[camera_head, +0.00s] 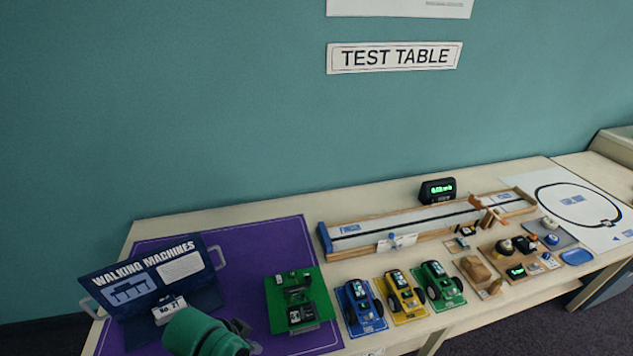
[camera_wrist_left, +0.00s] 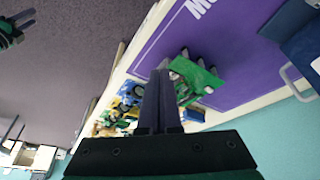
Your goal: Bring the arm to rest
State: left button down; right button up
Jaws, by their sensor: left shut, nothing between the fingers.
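My left arm comes in at the bottom of the head view, and its gripper (camera_head: 243,333) is over the front part of the purple mat (camera_head: 245,240). In the left wrist view the two dark fingers of this gripper (camera_wrist_left: 162,85) lie together, shut and empty. Beyond the fingers in that view is a green board with a small machine (camera_wrist_left: 200,80). This green board (camera_head: 319,308) lies on the purple mat, to the right of the gripper in the head view. The gripper looks apart from it. My right gripper is not identifiable in the head view.
A blue "Walking Machines" board (camera_head: 150,277) stands left of my arm. Blue (camera_head: 361,307), yellow (camera_head: 402,297) and green (camera_head: 438,284) cars stand right of the mat. Behind them lies a long wooden track (camera_head: 400,225). Dark floor (camera_head: 540,318) lies in front of the table.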

pick_arm(q)
jog(key=s+a+n+y, duration=0.2)
jog(key=s+a+n, duration=0.35)
jog(key=a, duration=0.45)
notch_tip(320, 180, down, 25)
jog(key=s+g+b, duration=0.1)
jog(key=s+b, duration=0.1)
jog(key=b, duration=0.2)
jog(key=s+a+f+g+b, duration=0.1)
jog(key=s+a+f+b, duration=0.1)
jog(key=s+f, duration=1.5)
notch_tip(320, 180, down, 2)
jog(key=shift+a+m+y+b, duration=0.15)
jog(key=shift+m+y+b, duration=0.25)
jog(key=shift+b, duration=0.5)
jog(key=shift+s, duration=0.1)
